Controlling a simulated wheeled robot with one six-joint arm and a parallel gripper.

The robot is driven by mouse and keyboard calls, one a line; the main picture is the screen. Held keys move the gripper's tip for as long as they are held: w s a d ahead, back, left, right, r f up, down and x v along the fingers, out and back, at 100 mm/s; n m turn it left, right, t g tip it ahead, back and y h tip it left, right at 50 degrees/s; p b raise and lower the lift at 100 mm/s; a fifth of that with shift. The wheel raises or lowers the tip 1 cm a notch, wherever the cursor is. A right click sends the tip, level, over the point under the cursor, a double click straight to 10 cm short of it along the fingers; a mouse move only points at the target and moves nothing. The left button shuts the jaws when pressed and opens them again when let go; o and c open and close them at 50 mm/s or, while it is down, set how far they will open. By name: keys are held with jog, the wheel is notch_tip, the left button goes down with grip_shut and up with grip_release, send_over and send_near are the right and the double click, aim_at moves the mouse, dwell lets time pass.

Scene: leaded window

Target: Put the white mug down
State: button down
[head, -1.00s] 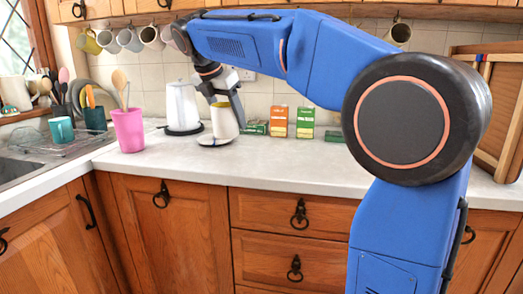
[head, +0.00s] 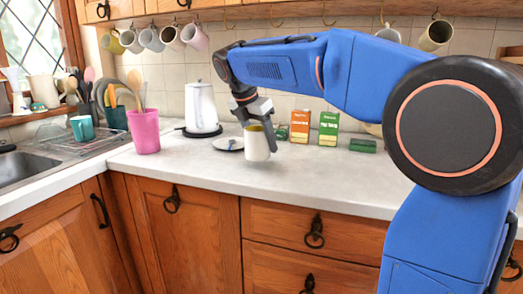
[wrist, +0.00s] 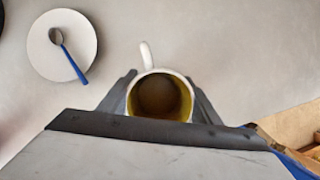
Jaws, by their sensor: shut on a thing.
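The white mug (head: 257,146) has a yellowish inside and is held upright in my gripper (head: 262,124). In the head view it hangs low over the worktop near the front of the white saucer; I cannot tell whether its base touches. In the wrist view the mug (wrist: 160,74) sits between the two dark fingers of my gripper (wrist: 160,95), its handle pointing up in the picture. The worktop (head: 330,176) is pale grey.
A saucer (head: 221,145) with a spoon lies left of the mug. A white kettle (head: 201,108) and pink pot (head: 144,132) stand further left. An orange box (head: 300,126) and green box (head: 328,128) stand behind, right. The worktop's front is clear.

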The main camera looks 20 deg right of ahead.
jog(key=shift+f, duration=1.4)
jog(key=c, duration=0.6)
grip_release()
jog(key=shift+f, duration=0.1)
jog(key=v, duration=1.2)
